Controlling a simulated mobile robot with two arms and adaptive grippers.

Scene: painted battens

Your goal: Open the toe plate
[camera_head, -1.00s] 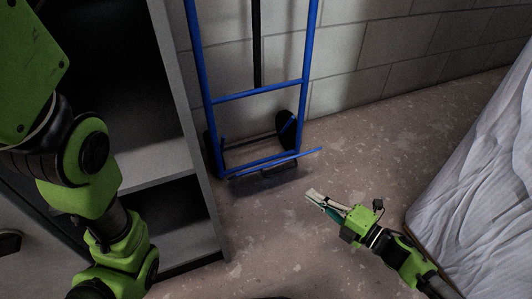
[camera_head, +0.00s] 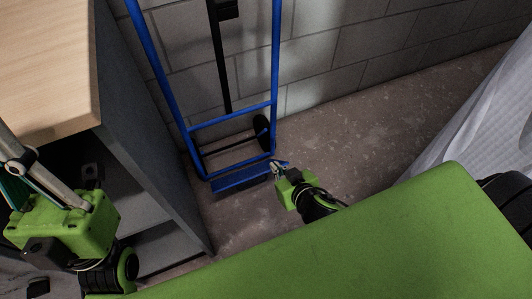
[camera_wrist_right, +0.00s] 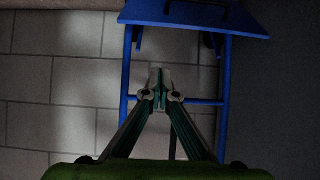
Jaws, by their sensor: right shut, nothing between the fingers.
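A blue hand truck (camera_head: 232,123) stands upright against the wall. Its toe plate (camera_head: 240,180) is a flat blue panel at the foot of the frame, tilted; it also shows across the top of the right wrist view (camera_wrist_right: 190,14). My right gripper (camera_head: 275,166) is at the plate's right end, its fingers shut and empty; I cannot tell whether they touch the plate. In the right wrist view the fingertips (camera_wrist_right: 160,77) are together, below the plate in the picture. My left gripper (camera_head: 18,170) is at the left edge, far from the truck, with its tips cut off.
A grey shelf unit (camera_head: 150,165) with a wooden top (camera_head: 50,60) stands close on the truck's left. A block wall (camera_head: 350,50) is behind. White draped fabric (camera_head: 470,110) is at the right. Bare floor (camera_head: 345,140) lies right of the truck.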

